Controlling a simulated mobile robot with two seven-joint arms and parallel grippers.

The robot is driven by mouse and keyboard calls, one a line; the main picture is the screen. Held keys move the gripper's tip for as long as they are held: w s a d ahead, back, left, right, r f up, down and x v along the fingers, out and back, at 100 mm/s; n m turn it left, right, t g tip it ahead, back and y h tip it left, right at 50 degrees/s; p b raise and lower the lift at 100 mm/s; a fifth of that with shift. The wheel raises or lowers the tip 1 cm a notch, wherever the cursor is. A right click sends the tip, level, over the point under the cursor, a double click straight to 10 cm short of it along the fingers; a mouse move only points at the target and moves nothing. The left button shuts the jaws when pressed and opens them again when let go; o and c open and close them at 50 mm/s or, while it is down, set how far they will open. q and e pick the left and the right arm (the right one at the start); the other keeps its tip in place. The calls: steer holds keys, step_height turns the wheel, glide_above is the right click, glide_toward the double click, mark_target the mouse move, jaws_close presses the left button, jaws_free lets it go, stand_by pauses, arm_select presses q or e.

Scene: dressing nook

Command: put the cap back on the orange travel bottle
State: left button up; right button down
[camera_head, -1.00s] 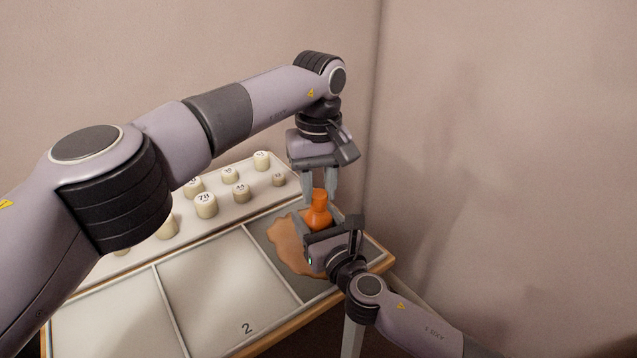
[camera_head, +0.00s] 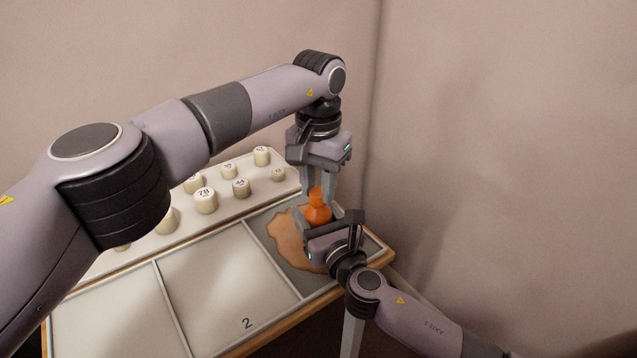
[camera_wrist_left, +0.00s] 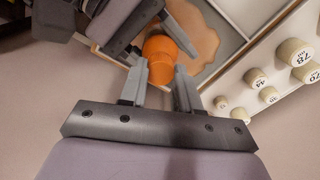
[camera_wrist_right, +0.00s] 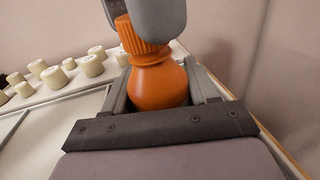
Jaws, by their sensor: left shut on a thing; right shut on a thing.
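The orange travel bottle (camera_head: 317,215) stands in the right-hand compartment, with its round body also in the right wrist view (camera_wrist_right: 160,83). My right gripper (camera_head: 320,224) is shut around the body from the front. The ridged orange cap (camera_wrist_right: 141,36) sits at the top of the bottle, with no clear gap seen between them. My left gripper (camera_head: 318,194) points down from above and is shut on the cap, which shows between its fingers in the left wrist view (camera_wrist_left: 160,70). The fingers partly hide the cap, so I cannot tell how tightly it sits.
A tan, irregular patch (camera_head: 287,243) lies under and left of the bottle. Several cream numbered cylinders (camera_head: 206,201) stand on a raised shelf behind. The compartment marked 2 (camera_head: 205,285) is empty. Walls rise close behind and to the right.

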arm_select(q)
steer(key=shift+m, duration=0.4)
steer(key=o, duration=1)
steer(key=shift+c, duration=0.4)
